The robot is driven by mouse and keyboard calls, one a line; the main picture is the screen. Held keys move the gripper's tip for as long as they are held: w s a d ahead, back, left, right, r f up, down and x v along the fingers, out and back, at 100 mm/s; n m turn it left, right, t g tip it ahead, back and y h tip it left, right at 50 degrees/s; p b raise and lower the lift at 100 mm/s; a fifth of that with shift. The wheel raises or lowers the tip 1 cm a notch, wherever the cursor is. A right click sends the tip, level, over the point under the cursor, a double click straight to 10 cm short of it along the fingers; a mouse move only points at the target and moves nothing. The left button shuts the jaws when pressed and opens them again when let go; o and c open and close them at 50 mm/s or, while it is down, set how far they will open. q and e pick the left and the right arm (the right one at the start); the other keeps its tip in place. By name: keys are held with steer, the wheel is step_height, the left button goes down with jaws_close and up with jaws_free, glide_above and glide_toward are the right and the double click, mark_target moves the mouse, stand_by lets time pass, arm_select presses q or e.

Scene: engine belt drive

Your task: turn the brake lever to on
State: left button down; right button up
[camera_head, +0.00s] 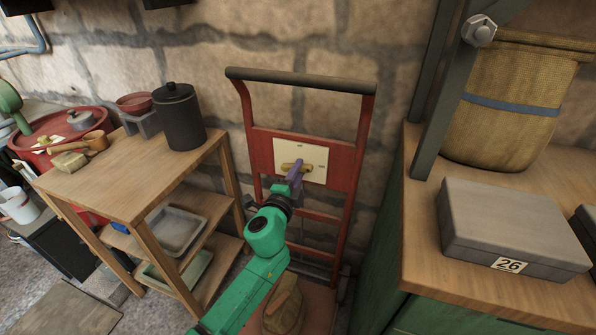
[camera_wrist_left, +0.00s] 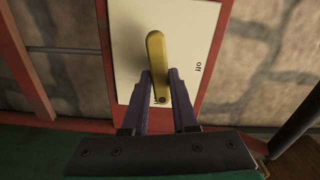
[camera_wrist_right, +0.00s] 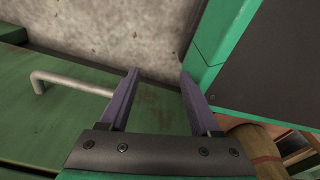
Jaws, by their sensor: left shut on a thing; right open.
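The brake lever (camera_wrist_left: 156,50) is a yellow bar on a white plate (camera_wrist_left: 130,25) fixed to a red hand truck (camera_head: 345,150). In the head view the lever (camera_head: 286,166) lies roughly level across the plate. The word "off" shows on the plate in the left wrist view, to the right of the lever. My left gripper (camera_wrist_left: 161,82) is shut on the lever near one end, with its purple fingers on both sides. My right gripper (camera_wrist_right: 158,82) is open and empty in the right wrist view. It is outside the head view.
A wooden shelf table (camera_head: 110,185) with a dark canister (camera_head: 180,118) stands left of the hand truck. A green cabinet with a wooden top (camera_head: 425,265) stands to the right, carrying a grey box (camera_head: 510,225) and a basket (camera_head: 510,110). A bent metal handle (camera_wrist_right: 70,84) is near my right gripper.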

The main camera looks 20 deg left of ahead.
arm_select(q)
steer(key=shift+f+m, duration=0.15)
steer(key=shift+m, duration=0.85)
steer(key=c, duration=0.7)
jaws_free()
steer(key=shift+s, duration=0.1)
steer(key=s, duration=0.4)
steer(key=s+b, duration=0.1)
steer(key=s, duration=0.4)
steer(key=s+a, duration=0.1)
steer(key=s, duration=0.4)
steer(key=shift+s, duration=0.15)
arm_select(e)
steer(key=shift+w+a+r, duration=0.15)
steer(key=shift+w+r, duration=0.1)
steer(key=shift+w, duration=0.35)
steer(key=shift+w+a+r, duration=0.15)
steer(key=shift+w+r, duration=0.1)
steer(key=shift+w, duration=0.3)
